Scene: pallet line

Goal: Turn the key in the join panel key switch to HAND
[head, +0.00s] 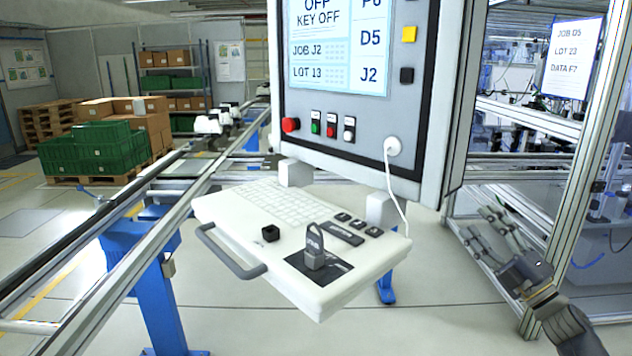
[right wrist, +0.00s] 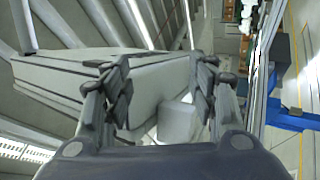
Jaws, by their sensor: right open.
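A dark plate (head: 322,272) lies on the near right part of the white keyboard console. A grey block-like switch (head: 314,262) stands on it with an upright, looped key (head: 314,238). The plate's position markings are too small to read. The screen (head: 336,45) above shows "OFF", "KEY OFF", "JOB J2" and "LOT 13". My right gripper (head: 484,226) is open and empty, to the right of the console and apart from it. In the right wrist view its spread fingers (right wrist: 160,82) frame a grey cabinet face and a white block. My left gripper is not in view.
The console (head: 255,200) has a grey handle (head: 232,255) and a black knob (head: 270,233). A white cable (head: 397,190) hangs at the panel's right. Rails (head: 130,230) run along the left; an aluminium frame post (head: 572,150) stands right, near my gripper.

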